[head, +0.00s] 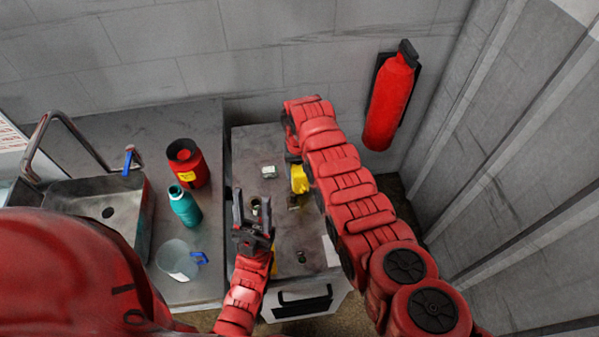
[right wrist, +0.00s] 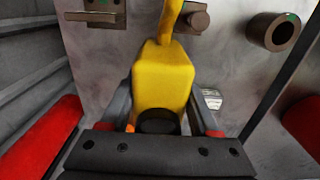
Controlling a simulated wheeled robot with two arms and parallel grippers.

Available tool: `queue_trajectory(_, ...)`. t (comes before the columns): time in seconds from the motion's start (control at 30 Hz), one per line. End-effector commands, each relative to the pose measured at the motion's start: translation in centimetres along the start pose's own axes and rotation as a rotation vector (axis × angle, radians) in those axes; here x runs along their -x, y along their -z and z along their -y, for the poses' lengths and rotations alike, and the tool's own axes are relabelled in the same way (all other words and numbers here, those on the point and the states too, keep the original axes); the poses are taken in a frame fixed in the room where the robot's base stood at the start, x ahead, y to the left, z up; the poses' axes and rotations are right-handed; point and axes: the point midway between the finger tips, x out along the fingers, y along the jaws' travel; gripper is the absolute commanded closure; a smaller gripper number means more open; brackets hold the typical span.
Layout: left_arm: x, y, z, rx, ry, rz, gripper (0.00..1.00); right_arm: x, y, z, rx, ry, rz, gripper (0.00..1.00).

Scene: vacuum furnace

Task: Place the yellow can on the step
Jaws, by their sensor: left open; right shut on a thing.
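The yellow can (head: 299,178) has a thin yellow spout and is above the grey cabinet top. It fills the middle of the right wrist view (right wrist: 163,77). My right gripper (right wrist: 163,112) is shut on it, with one finger on each side. In the head view my right arm hides most of that gripper. My left gripper (head: 252,212) is open and empty over the left part of the cabinet top. A brown metal step-shaped piece (right wrist: 98,14) shows at the top of the right wrist view; I cannot tell for certain that it is the step.
The grey cabinet (head: 262,139) also bears a small pale block (head: 268,171) and a brown tube (right wrist: 275,32). On the left counter stand a red canister (head: 187,164), a teal bottle (head: 184,207) and a clear jug (head: 176,260). A fire extinguisher (head: 390,100) hangs behind.

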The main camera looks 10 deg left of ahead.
Motion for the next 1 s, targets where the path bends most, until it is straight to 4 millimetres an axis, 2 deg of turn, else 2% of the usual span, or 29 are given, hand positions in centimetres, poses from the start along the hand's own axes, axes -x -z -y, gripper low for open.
queue_trajectory(0.07, 0.4, -0.1, 0.0, 0.000, 0.000, 0.000, 0.50, -0.4, 0.0, 0.0, -0.001, 0.000, 0.000, 0.99)
queue_trajectory(0.1, 0.3, -0.1, 0.0, 0.000, 0.000, 0.000, 0.50, -0.3, 0.0, 0.0, 0.000, 0.000, 0.000, 0.34)
queue_trajectory(0.23, 0.2, 0.0, 0.0, 0.000, 0.000, 0.000, 0.50, -0.2, 0.0, 0.0, 0.000, 0.000, 0.000, 0.11)
queue_trajectory(0.27, 0.2, 0.0, 0.0, 0.000, 0.000, 0.000, 0.50, -0.2, 0.0, 0.0, 0.000, 0.000, 0.000, 0.08)
queue_trajectory(0.53, 0.2, 0.0, 0.0, 0.000, 0.000, 0.000, 0.50, -0.2, 0.0, 0.0, 0.000, 0.000, 0.000, 0.08)
queue_trajectory(0.63, -0.5, 0.1, 0.0, 0.000, 0.000, 0.000, 0.50, 0.6, 0.0, 0.0, 0.000, 0.000, -0.001, 0.08)
queue_trajectory(0.8, -2.6, 0.4, 0.1, 0.000, 0.000, 0.000, 0.50, 4.1, 0.1, 0.0, -0.001, 0.000, -0.004, 0.08)
queue_trajectory(1.0, -3.7, 0.6, 0.2, 0.000, 0.000, 0.000, 0.50, 8.4, 0.2, 0.0, -0.001, 0.000, -0.007, 0.08)
